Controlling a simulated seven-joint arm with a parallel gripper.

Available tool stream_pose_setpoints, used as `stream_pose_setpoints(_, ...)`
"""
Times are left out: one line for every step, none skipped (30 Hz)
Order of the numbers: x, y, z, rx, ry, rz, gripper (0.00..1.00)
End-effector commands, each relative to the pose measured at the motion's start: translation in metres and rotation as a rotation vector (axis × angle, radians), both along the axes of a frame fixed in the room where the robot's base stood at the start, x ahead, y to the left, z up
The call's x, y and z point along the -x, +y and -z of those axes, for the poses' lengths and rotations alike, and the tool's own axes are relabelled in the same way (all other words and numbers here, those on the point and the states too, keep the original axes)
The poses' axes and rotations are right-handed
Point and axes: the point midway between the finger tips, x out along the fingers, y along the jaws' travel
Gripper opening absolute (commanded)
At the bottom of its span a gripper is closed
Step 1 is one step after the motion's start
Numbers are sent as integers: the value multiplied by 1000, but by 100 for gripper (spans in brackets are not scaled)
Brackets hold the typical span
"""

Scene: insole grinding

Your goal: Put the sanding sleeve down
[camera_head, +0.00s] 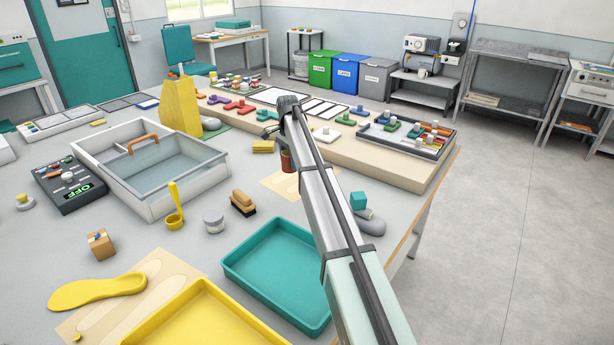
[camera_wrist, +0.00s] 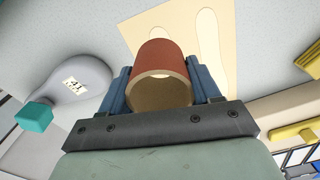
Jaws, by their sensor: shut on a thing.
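The sanding sleeve (camera_wrist: 161,72) is a short reddish-brown tube with a tan inside. In the wrist view it sits between the two blue fingers of my gripper (camera_wrist: 162,88), which is shut on it. In the head view the sleeve (camera_head: 288,161) shows as a small brown piece below the end of my arm, partly hidden by the arm. Beneath it in the wrist view is a tan sheet with insole outlines (camera_wrist: 208,30), which also shows in the head view (camera_head: 283,185). I cannot tell whether the sleeve touches the sheet.
A teal tray (camera_head: 262,290) and a yellow tray (camera_head: 150,334) stand at the front. A yellow block (camera_head: 263,147) lies close by on the left. A raised wooden board (camera_head: 405,172) lies behind.

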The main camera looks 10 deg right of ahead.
Motion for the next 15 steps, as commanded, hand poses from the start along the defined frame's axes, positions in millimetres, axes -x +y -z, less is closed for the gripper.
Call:
stream_pose_setpoints(-1, -10, -3, 0, 0, 11, 33)
stream_pose_setpoints(-1, -17, -4, 0, 0, 18, 33)
stream_pose_setpoints(-2, -28, -4, 0, 0, 30, 33)
stream_pose_setpoints(-2, -38, -5, 0, 0, 41, 33)
stream_pose_setpoints(-3, -49, -5, 0, 0, 52, 33)
stream_pose_setpoints(-3, -65, -5, 1, 0, 69, 33)
stream_pose_setpoints(-2, -78, -5, 1, 0, 83, 33)
stream_pose_setpoints(-2, -90, -6, 0, -1, 96, 33)
stream_pose_setpoints(0, -108, -6, 0, -1, 115, 33)
stream_pose_setpoints(1, -120, -6, 0, -2, 128, 33)
stream_pose_setpoints(2, -132, -6, 0, -2, 141, 33)
stream_pose_setpoints(5, -146, -6, 0, -2, 156, 33)
stream_pose_setpoints(6, -157, -6, 0, -4, 168, 33)
stream_pose_setpoints(8, -164, -7, 0, -4, 176, 33)
stream_pose_setpoints(10, -177, -7, 0, -4, 190, 33)
